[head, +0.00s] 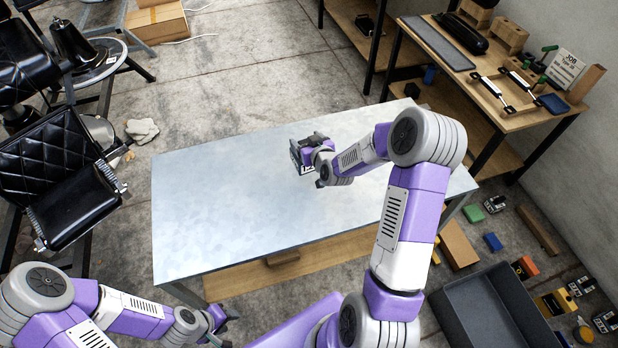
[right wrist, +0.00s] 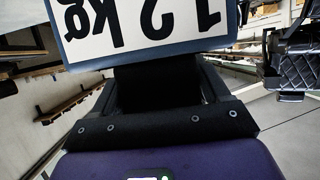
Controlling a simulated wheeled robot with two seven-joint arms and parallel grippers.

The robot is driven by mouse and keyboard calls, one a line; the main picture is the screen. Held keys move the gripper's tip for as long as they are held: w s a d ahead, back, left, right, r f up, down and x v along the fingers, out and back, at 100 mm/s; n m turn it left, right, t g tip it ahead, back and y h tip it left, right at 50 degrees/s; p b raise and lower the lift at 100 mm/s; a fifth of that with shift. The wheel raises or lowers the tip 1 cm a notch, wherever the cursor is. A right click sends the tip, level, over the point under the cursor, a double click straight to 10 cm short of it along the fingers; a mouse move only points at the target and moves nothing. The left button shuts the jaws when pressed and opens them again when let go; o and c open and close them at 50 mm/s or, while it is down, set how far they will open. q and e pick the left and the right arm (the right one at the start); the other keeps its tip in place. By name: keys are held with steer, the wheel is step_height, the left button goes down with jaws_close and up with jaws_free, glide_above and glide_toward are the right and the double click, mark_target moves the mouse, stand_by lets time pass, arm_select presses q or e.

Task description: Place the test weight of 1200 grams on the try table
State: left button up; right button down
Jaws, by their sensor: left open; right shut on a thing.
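The try table (head: 225,200) has a bare pale metal top and stands in the middle of the head view. My right gripper (head: 309,148) is over its far middle part, shut on the test weight (head: 300,162). The weight is dark with a white label. In the right wrist view the weight (right wrist: 150,62) fills the top middle, and its label reads "1.2 kg" upside down. I cannot tell whether its underside touches the table. My left gripper (head: 222,326) is open and empty, low in front of the table's near left edge.
A grey bin (head: 465,315) stands on the floor at lower right, with labelled blocks (head: 495,203) and other pieces scattered around it. A workbench (head: 490,95) with tools and a "JOB" card is at the upper right. A black padded chair (head: 60,180) stands left. The tabletop is otherwise clear.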

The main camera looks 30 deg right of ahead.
steer(key=d+r+m+h+b, duration=0.1)
steer(key=d+r+b, duration=0.15)
steer(key=d, duration=0.75)
steer(key=shift+d+f+b, duration=0.15)
steer(key=shift+f+b, duration=0.55)
steer(key=shift+f, duration=1.75)
steer(key=shift+d+f+b, duration=0.1)
steer(key=shift+f+b, duration=0.6)
steer(key=shift+f, duration=1.75)
steer(key=shift+f, duration=0.1)
jaws_free()
steer(key=shift+f, duration=0.15)
steer(key=p+v, duration=0.2)
steer(key=v, duration=1)
steer(key=shift+a, duration=0.3)
steer(key=shift+r, duration=0.25)
